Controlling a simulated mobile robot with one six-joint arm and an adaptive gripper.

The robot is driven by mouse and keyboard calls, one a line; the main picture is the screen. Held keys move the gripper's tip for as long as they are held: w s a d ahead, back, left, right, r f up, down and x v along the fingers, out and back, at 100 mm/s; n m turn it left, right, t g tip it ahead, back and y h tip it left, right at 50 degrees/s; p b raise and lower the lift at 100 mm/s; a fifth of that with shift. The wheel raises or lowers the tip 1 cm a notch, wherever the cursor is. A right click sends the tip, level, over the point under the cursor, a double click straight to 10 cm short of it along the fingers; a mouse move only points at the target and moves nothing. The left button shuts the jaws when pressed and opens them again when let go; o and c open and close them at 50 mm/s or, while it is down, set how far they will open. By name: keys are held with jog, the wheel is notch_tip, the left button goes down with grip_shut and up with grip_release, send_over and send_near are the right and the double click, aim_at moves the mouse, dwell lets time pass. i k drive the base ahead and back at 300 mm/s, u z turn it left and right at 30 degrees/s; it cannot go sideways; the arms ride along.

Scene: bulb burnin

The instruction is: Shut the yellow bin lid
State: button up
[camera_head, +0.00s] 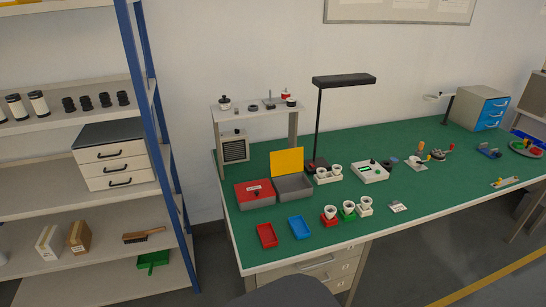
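The yellow bin lid (287,162) stands raised, nearly upright, at the back edge of a grey bin (293,187) on the green bench. The bin is open at the top and its inside looks empty. A red lid (254,191) lies flat over the neighbouring bin, directly to the left and touching or very close. My gripper is not in view, so its state and its distance from the lid are not shown.
A small riser shelf (256,110) stands behind the bins, and a black lamp (319,125) behind the yellow lid's right side. A red tray (267,235) and a blue tray (299,227) lie in front. White holders (328,176) stand to the right.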

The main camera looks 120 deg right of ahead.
aim_at(288, 162)
jog(key=z, duration=0.1)
jog(key=i, duration=0.45)
jog(key=z, duration=3.95)
